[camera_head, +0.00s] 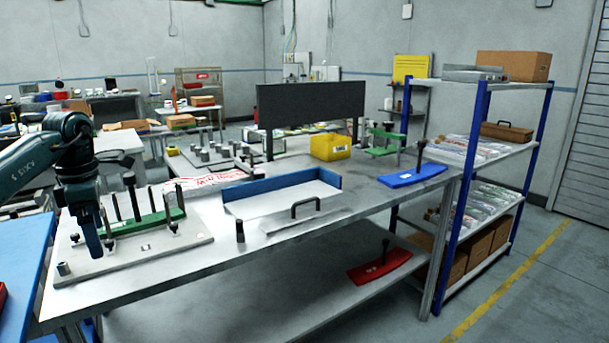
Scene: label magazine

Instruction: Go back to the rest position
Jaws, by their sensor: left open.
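My left arm comes in from the left, and my left gripper (95,247) points down at the left end of the metal table (330,225). It is open, and nothing shows between its fingers. It is in front of the left part of a grey fixture plate (150,262), which carries a green block (148,222) and several upright black pins. I cannot tell whether the gripper touches the plate. My right gripper is not in view.
A blue-edged tray (335,180) lies mid-table, with a yellow bin (333,147) behind it. A blue handled part (412,176) is at the right end. A red part (380,266) lies on the lower shelf. A blue-post rack (465,200) stands right; open floor lies beyond.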

